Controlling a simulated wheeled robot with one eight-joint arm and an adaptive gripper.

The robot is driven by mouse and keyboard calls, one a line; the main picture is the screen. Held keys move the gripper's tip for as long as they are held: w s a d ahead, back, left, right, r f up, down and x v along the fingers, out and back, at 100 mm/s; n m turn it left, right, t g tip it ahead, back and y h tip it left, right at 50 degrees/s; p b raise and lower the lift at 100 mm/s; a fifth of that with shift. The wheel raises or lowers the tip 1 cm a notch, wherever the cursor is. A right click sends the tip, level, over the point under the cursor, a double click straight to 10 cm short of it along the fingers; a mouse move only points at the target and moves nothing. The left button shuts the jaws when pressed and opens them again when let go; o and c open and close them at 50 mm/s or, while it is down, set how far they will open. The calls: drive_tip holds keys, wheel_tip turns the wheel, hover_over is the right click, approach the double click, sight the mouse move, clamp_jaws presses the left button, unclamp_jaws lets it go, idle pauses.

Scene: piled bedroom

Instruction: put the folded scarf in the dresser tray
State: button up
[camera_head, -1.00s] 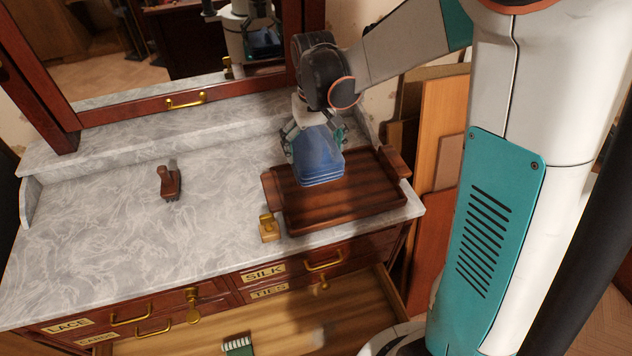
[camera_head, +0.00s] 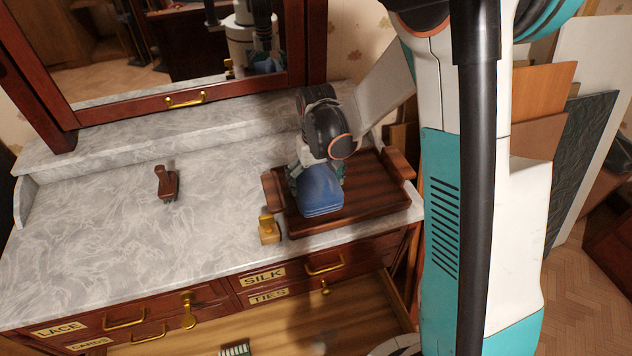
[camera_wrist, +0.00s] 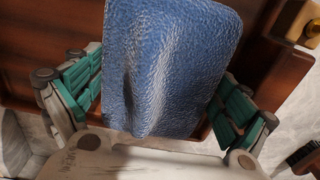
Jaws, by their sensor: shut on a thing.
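The folded scarf (camera_head: 320,192) is blue and stacked in layers. My gripper (camera_head: 316,176) is shut on it, with the teal fingers on both sides of it in the wrist view (camera_wrist: 160,95). The scarf (camera_wrist: 172,62) fills the middle of that view. The dresser tray (camera_head: 375,196) is dark wood with raised ends and sits at the right end of the marble top. The scarf is low over the left part of the tray, inside its outline. I cannot tell whether it touches the tray floor.
A brass object (camera_head: 269,229) stands just left of the tray's front corner. A wooden brush (camera_head: 167,184) lies on the marble top (camera_head: 100,225). A lower drawer (camera_head: 290,325) is open in front. A mirror (camera_head: 180,50) stands behind.

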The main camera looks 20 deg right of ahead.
sight(316, 180)
drive_tip(key=o, duration=0.9)
drive_tip(key=shift+f, duration=0.1)
drive_tip(key=shift+c, duration=0.2)
wheel_tip(316, 180, up, 12)
drive_tip(key=p, duration=0.3)
drive_tip(key=s+r+t, duration=0.3)
drive_tip(key=s+r, duration=0.3)
drive_tip(key=s, duration=0.3)
drive_tip(key=s+d+r+t, duration=0.1)
drive_tip(key=s+r+t, duration=0.3)
drive_tip(key=s, duration=0.6)
drive_tip(key=shift+s+d+r, duration=0.2)
drive_tip(key=shift+d+r, duration=0.05)
drive_tip(key=shift+r, duration=0.65)
